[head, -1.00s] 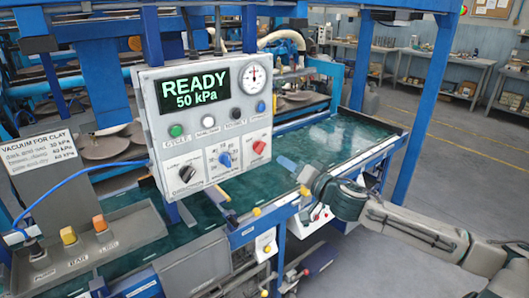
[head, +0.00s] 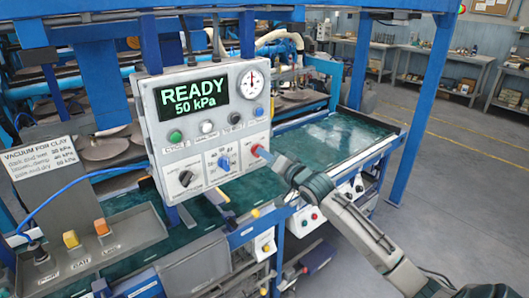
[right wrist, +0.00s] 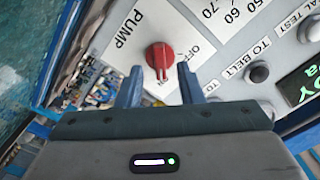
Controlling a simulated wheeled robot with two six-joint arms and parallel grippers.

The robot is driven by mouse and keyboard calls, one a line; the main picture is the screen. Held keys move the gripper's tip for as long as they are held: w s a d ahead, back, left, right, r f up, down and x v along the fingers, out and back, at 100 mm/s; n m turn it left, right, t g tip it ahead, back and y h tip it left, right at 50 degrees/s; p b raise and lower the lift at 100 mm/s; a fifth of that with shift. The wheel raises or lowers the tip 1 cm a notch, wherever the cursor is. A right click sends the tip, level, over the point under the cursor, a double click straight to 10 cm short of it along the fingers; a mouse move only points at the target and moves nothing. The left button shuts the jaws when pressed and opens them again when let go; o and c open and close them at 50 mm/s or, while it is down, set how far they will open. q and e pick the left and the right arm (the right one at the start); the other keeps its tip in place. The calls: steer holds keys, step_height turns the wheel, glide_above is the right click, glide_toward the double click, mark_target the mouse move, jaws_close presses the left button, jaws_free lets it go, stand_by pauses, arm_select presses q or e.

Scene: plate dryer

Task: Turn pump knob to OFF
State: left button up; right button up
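The red pump knob (right wrist: 160,57) sits on the white panel next to the printed word PUMP. It also shows in the head view (head: 257,150), partly covered by my gripper. An OFF label (right wrist: 192,41) shows beside it in the right wrist view; another label is partly hidden by a finger. My right gripper (right wrist: 160,72) is open, its two blue fingers on either side of the knob's lower part. Gaps show between the fingers and the knob. In the head view the right gripper (head: 268,157) reaches the knob from the right. My left gripper is not in view.
The control panel (head: 150,120) carries a READY 50 kPa display (head: 194,95), a round gauge (head: 253,82), buttons, a black knob (head: 186,178) and a blue knob (head: 224,162).

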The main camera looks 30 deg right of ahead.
steer(key=shift+w+a, duration=0.1)
steer(key=shift+w, duration=0.85)
jaws_close()
